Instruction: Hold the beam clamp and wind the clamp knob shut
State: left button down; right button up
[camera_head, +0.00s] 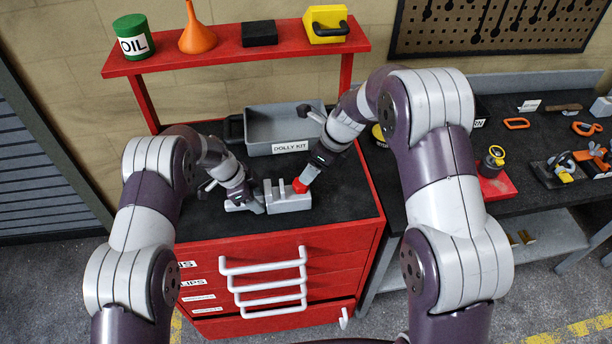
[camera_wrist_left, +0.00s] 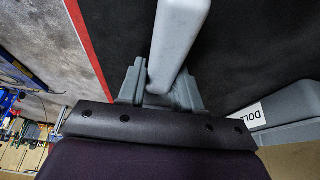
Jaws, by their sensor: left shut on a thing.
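The grey beam clamp (camera_head: 288,200) lies on the black top of the red cabinet, near its front edge. The red clamp knob (camera_head: 300,186) is at the clamp's right end. My left gripper (camera_head: 257,206) is at the clamp's left end and shut on it. In the left wrist view the clamp's pale grey bar (camera_wrist_left: 179,45) runs up from between the fingers of my left gripper (camera_wrist_left: 158,88). My right gripper (camera_head: 307,175) is right above the red knob, and its fingertips seem to touch it. Whether its fingers close around the knob is too small to tell.
A grey bin labelled DOLLY KIT (camera_head: 285,130) stands behind the clamp. A red shelf (camera_head: 235,50) with an oil can, an orange funnel and boxes is at the back. A dark bench (camera_head: 540,130) with tools is at right.

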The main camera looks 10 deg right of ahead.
jog(key=v, duration=0.4)
